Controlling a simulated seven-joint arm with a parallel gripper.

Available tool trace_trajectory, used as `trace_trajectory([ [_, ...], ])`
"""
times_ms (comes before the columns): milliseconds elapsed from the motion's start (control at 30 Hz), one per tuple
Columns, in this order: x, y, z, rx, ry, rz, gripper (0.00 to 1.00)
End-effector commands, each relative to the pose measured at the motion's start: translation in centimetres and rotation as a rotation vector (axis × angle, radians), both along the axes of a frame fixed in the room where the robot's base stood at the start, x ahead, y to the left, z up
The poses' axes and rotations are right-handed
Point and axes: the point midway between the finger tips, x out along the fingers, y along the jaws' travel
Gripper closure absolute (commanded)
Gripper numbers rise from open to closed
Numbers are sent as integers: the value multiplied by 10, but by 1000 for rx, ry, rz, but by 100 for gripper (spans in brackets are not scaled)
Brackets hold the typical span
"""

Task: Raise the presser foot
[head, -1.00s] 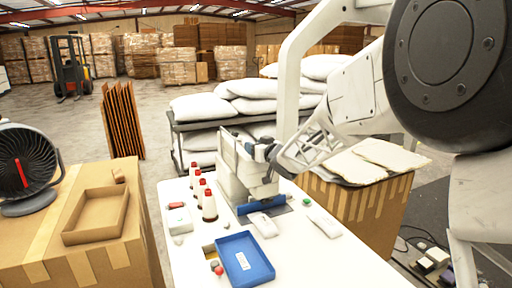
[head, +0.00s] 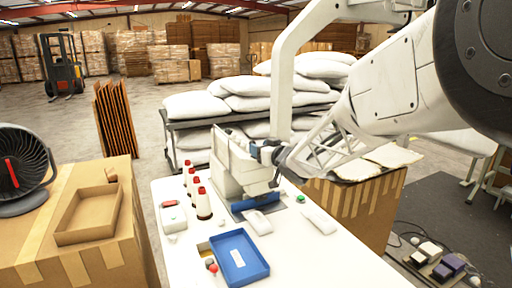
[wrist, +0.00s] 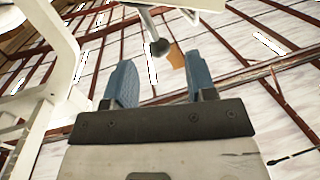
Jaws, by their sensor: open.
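The white sewing machine (head: 228,162) stands on the white table with a blue plate (head: 250,203) at its base. My gripper (head: 262,151) is at the upper right side of the machine's head. In the wrist view my gripper (wrist: 159,68) points upward, with two blue fingers spread apart. A thin rod with a dark ball knob (wrist: 159,47) shows between the fingertips in the picture, with no visible contact with either finger. I cannot tell its depth between them. The presser foot itself is too small and hidden to make out.
Thread cones (head: 203,204), a blue tray (head: 239,259) and small white items (head: 258,222) are on the table (head: 190,270). A carton (head: 352,205) stands close on the right, and pillows (head: 245,103) lie on a rack behind.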

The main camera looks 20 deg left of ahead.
Motion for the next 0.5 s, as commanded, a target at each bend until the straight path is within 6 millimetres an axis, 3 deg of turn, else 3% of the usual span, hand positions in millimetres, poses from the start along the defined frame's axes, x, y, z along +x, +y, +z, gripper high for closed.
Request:
trace_trajectory([
  [500, -6, -9, 0, 0, 0, 1, 49],
])
